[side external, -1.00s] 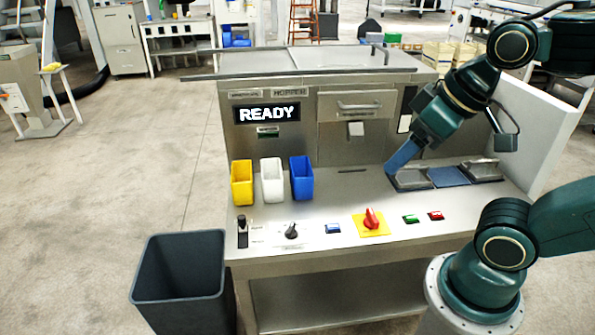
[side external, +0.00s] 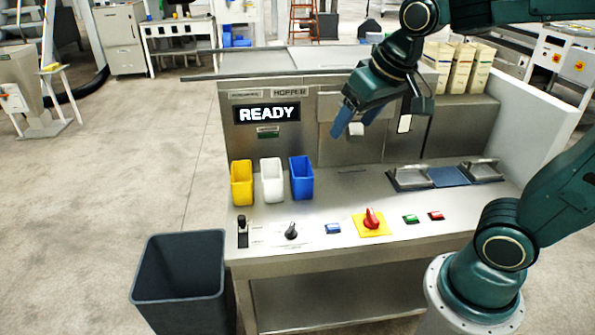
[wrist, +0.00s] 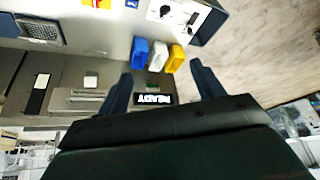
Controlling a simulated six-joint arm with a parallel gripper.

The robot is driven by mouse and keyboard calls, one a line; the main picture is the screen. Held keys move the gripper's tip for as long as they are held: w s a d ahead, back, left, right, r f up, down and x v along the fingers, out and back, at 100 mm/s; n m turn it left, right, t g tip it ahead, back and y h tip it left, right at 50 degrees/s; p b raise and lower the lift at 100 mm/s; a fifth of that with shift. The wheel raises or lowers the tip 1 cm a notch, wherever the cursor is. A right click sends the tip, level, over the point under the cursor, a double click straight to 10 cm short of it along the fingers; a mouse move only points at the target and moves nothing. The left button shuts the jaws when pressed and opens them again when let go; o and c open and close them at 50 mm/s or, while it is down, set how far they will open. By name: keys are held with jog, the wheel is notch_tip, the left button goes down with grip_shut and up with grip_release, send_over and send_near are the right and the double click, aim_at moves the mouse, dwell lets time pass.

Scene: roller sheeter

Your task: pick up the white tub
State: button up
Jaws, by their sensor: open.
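The white tub (side external: 271,181) stands upright on the steel counter, between the yellow tub (side external: 242,183) on its left and the blue tub (side external: 301,178) on its right. My gripper (side external: 352,124) is open and empty, in front of the machine's upright panel, above and to the right of the tubs. In the wrist view the white tub (wrist: 176,56) shows beyond the blue fingers (wrist: 158,85), between the blue tub (wrist: 141,52) and the yellow tub (wrist: 171,67). The fingers are well apart from all the tubs.
The counter (side external: 330,205) carries a red knob (side external: 372,219), several buttons and a black lever at its front. Two handled metal parts (side external: 410,178) lie at the right. A dark bin (side external: 180,270) stands on the floor at left. A white side wall (side external: 525,130) bounds the right.

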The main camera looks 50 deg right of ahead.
jog(key=w+d+f+m+g+h, duration=0.15)
jog(key=w+f, duration=0.25)
jog(key=w, duration=0.4)
jog(key=w+d+f+m+t, duration=0.1)
jog(key=w+d+f+m, duration=0.15)
jog(key=w, duration=0.65)
jog(key=w+d+f+m+g+h, duration=0.1)
jog(key=w+d+f+m, duration=0.1)
jog(key=w+f, duration=0.8)
notch_tip(320, 180, down, 4)
jog(key=shift+d, duration=0.55)
jog(key=shift+f, duration=0.1)
send_near(272, 178)
jog(key=shift+s+a+f, duration=0.15)
jog(key=shift+s+a, duration=0.3)
jog(key=shift+a, duration=0.15)
jog(key=shift+s+a+f, duration=0.15)
jog(key=shift+s+a, duration=0.3)
jog(key=shift+a, duration=0.1)
jog(key=shift+x, duration=2.6)
jog(key=shift+f, duration=0.15)
